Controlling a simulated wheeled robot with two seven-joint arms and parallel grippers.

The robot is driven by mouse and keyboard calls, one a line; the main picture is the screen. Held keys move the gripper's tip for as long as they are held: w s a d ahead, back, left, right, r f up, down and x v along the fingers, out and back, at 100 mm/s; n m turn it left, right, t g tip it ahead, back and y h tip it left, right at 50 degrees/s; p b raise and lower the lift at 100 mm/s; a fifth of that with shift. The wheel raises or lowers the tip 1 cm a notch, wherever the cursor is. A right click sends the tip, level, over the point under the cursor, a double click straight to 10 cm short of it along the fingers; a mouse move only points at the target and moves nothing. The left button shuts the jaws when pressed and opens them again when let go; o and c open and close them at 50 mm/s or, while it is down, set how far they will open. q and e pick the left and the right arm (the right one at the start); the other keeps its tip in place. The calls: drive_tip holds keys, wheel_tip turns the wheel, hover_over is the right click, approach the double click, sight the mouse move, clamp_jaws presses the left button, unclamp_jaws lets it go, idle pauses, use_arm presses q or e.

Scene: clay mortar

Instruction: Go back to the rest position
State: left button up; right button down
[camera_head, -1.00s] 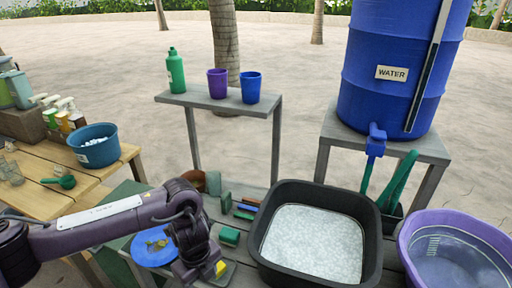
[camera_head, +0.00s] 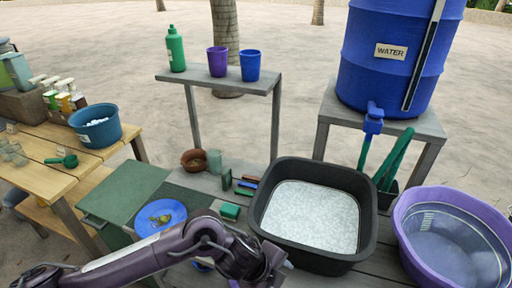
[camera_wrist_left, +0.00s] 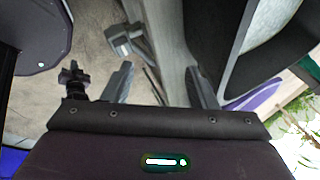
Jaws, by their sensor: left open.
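My left arm (camera_head: 170,245) reaches in from the bottom left of the head view, low in front of the workbench. Its wrist end is beside the black basin's near left corner. In the left wrist view my left gripper (camera_wrist_left: 160,85) shows two grey fingers spread wide apart with nothing between them. The fingertips are hard to make out in the head view. My right gripper is in neither view.
The black basin (camera_head: 258,215) holds whitish, water-like content. A blue plate (camera_head: 172,222) with greenish-brown bits lies left of it. A green block (camera_head: 230,211) and purple tub (camera_head: 405,225) are nearby. Cups (camera_head: 250,66) stand on a shelf behind.

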use_arm(q)
drive_tip(key=d+r+n+t+h, duration=0.2)
drive_tip(key=d+r+n, duration=0.1)
drive_tip(key=d+r, duration=0.2)
drive_tip(key=w+a+r+n+t+y, duration=0.1)
drive_tip(key=a+r+n+t, duration=0.3)
drive_tip(key=n, duration=0.4)
drive_tip(key=s+a+f+n+g+y, duration=0.2)
drive_tip(key=s+a+f+n, duration=0.15)
drive_tip(key=a, duration=0.55)
drive_tip(key=s+a+f+n+g+y, duration=0.1)
drive_tip(key=s+a+f+n+y, duration=0.1)
drive_tip(key=s+a+n, duration=0.45)
drive_tip(key=s+a+f+n+g+y, duration=0.1)
drive_tip(key=a+f+n+g+y, duration=0.15)
drive_tip(key=a, duration=0.85)
wheel_tip(320, 180, down, 30)
drive_tip(key=s+f, duration=0.1)
drive_tip(key=s, duration=0.1)
drive_tip(key=s+a+f+g, duration=0.2)
drive_tip(key=s+a+f, duration=0.1)
drive_tip(key=s+f, duration=1.3)
drive_tip(key=s, duration=0.3)
drive_tip(key=shift+f, duration=0.25)
